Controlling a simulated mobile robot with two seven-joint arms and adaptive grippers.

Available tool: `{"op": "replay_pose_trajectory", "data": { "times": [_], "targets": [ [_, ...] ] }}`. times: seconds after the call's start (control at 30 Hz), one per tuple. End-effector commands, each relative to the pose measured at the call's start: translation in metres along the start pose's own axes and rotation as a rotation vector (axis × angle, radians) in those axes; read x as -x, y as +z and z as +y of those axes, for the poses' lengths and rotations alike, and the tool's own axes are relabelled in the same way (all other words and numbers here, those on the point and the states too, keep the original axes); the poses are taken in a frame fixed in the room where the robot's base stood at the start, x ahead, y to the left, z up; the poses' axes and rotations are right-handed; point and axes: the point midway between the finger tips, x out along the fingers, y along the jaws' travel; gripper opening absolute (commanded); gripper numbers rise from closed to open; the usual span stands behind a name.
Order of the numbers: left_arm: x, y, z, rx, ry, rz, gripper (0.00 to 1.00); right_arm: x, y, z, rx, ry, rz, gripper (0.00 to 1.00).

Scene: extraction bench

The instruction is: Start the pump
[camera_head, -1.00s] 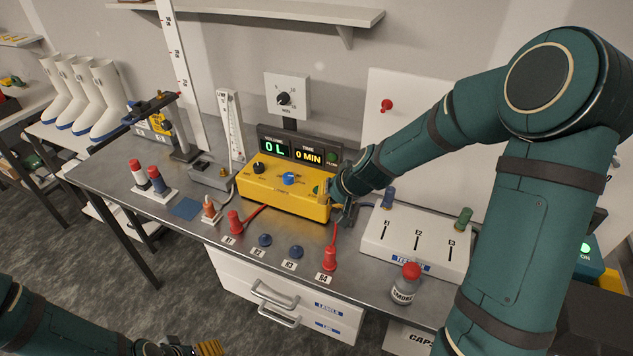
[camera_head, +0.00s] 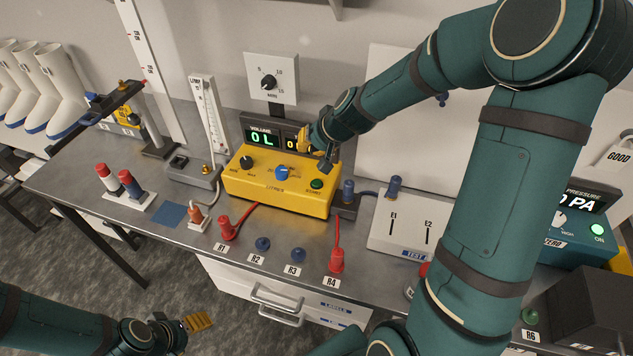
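The yellow pump box (camera_head: 285,199) stands on the bench under a dark display (camera_head: 262,138) reading 0 L. The box carries a black knob (camera_head: 246,162), a blue knob (camera_head: 282,172) and a green button (camera_head: 317,184) at its right. The button is fully visible. My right gripper (camera_head: 317,150) hangs over the back right of the box, beside the display, and covers most of the time readout. Its finger gap is not clear. My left gripper (camera_head: 192,324) is low at the front left, away from the bench, with one yellowish pad showing.
A red plug (camera_head: 336,260) at R4 and another red plug (camera_head: 228,228) at R1 have leads near the box's front. A white test box (camera_head: 400,243) is to the right. A dial (camera_head: 268,82) stands behind. My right arm hides much of the right side.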

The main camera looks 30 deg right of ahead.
Motion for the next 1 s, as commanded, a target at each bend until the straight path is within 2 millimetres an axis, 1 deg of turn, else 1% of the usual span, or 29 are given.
{"op": "replay_pose_trajectory", "data": {
  "times": [0.17, 0.5, 0.7, 0.83, 1.0],
  "targets": [
    [-0.015, 0.002, -0.005, 0.000, -0.002, 0.000, 0.66, -0.013, 0.007, 0.007, -0.001, 0.001, -0.001, 0.00],
    [-0.056, 0.007, -0.019, 0.001, -0.011, 0.000, 0.66, -0.049, 0.027, 0.027, -0.002, 0.000, -0.001, 0.00],
    [-0.076, 0.013, -0.026, -0.002, -0.012, -0.009, 0.66, -0.065, 0.035, 0.035, 0.000, 0.000, 0.000, 0.00],
    [-0.081, 0.015, -0.028, -0.004, -0.012, -0.013, 0.66, -0.068, 0.037, 0.036, 0.001, 0.000, 0.000, 0.00],
    [-0.081, 0.015, -0.028, -0.005, -0.012, -0.013, 0.66, -0.068, 0.037, 0.036, 0.000, 0.000, 0.000, 0.00]
  ]
}}
